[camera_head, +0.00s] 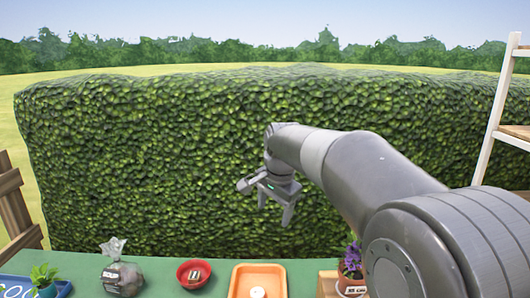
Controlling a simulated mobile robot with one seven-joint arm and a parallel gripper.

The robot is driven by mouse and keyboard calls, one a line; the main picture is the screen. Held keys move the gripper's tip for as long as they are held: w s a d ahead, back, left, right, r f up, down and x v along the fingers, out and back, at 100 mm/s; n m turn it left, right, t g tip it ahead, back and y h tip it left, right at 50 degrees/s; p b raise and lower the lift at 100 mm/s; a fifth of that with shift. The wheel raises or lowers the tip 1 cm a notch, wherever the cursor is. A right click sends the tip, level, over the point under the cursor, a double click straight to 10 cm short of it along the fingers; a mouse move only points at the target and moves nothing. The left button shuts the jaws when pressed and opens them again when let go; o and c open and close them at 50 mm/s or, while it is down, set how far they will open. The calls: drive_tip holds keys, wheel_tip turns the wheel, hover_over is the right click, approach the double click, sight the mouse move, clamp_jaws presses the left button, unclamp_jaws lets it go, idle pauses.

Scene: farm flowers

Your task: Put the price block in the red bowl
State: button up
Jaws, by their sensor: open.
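The red bowl (181,280) stands on the green table near its front middle. A small pale and dark block-like thing (196,275) shows inside the bowl; I cannot read it. A small white block with dark lettering (355,290), which looks like a price block, sits in front of the purple-flower pot at the lower right. It is partly cut off by the frame's bottom edge. My gripper (275,209) is open and empty, pointing down, high above the table's back edge, above and right of the bowl.
On the green table (225,270) are a wrapped dark bag (123,277), an orange tray (238,284) with a white round thing (257,292), a blue tray (62,288) with a plant (43,278), and purple flowers (352,257). A hedge (150,160) stands behind.

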drive_tip(key=s+d+n+t, duration=0.15)
drive_tip(key=s+d, duration=0.25)
drive_tip(key=s, duration=0.4)
drive_tip(key=s+d+n, duration=0.3)
drive_tip(key=s+d, duration=0.2)
drive_tip(key=s, duration=0.4)
drive_tip(key=s+d+f+n, duration=0.2)
drive_tip(key=s, duration=0.4)
drive_tip(key=s+d+f+n+t+h, duration=0.1)
drive_tip(key=s+f+n, duration=0.1)
drive_tip(key=s, duration=0.4)
drive_tip(key=shift+s+d+f, duration=0.15)
drive_tip(key=shift+d+f, duration=0.2)
drive_tip(key=shift+f, duration=0.4)
